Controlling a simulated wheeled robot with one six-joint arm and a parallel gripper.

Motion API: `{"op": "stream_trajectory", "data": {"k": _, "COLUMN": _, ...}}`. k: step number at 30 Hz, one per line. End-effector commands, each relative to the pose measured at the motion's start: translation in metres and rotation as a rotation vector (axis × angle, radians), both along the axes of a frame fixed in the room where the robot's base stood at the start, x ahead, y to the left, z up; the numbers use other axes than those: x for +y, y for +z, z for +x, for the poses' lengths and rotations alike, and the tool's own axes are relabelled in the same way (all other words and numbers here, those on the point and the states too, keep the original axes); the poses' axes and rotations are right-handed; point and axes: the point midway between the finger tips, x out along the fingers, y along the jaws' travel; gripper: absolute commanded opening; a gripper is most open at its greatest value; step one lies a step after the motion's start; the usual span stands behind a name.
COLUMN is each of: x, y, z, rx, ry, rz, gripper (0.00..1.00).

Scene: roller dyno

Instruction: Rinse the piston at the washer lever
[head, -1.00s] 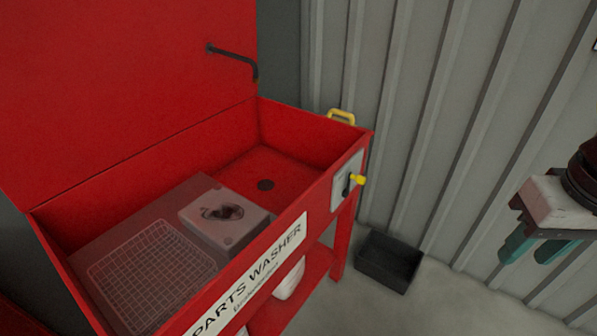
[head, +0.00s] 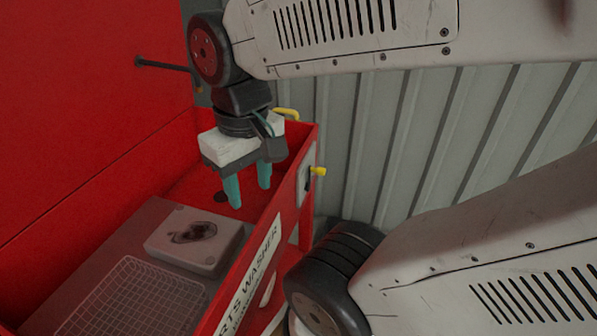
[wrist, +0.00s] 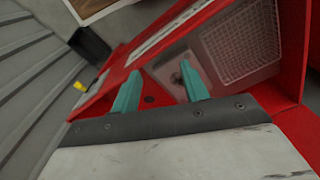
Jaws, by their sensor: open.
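The red parts washer (head: 300,150) stands open with its lid up. A lever with a yellow knob (head: 317,171) sits on a pale plate at its right end; the knob also shows in the wrist view (wrist: 80,86). My gripper (head: 249,183) points down over the right part of the basin, left of the lever, open with nothing between its teal fingers. A pale grey block (head: 200,257) with a dark, stained hollow lies in the basin, left of the gripper. I cannot make out a piston for certain.
A wire mesh basket (head: 130,300) lies at the basin's near left. A dark drain hole (head: 221,197) is in the basin floor. A dark spout (head: 165,66) juts from the lid. A yellow handle (head: 287,114) is at the back rim. A black bin (wrist: 90,45) stands on the floor.

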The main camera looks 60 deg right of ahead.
Motion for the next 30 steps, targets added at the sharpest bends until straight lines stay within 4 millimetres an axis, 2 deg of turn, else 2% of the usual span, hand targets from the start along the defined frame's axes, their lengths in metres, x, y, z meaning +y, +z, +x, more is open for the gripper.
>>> {"op": "stream_trajectory", "data": {"k": 1, "x": -0.013, "y": -0.009, "z": 0.003, "rx": 0.051, "ry": -0.070, "rz": 0.012, "gripper": 0.45}}
{"op": "stream_trajectory", "data": {"k": 5, "x": -0.043, "y": -0.032, "z": 0.011, "rx": 0.183, "ry": -0.270, "rz": 0.096, "gripper": 0.45}}
{"op": "stream_trajectory", "data": {"k": 14, "x": -0.111, "y": -0.088, "z": 0.022, "rx": 0.409, "ry": -0.799, "rz": 0.462, "gripper": 0.45}}
{"op": "stream_trajectory", "data": {"k": 23, "x": -0.192, "y": -0.151, "z": 0.019, "rx": 0.521, "ry": -1.364, "rz": 0.978, "gripper": 0.45}}
{"op": "stream_trajectory", "data": {"k": 30, "x": -0.270, "y": -0.211, "z": 0.000, "rx": 0.511, "ry": -1.781, "rz": 1.484, "gripper": 0.45}}
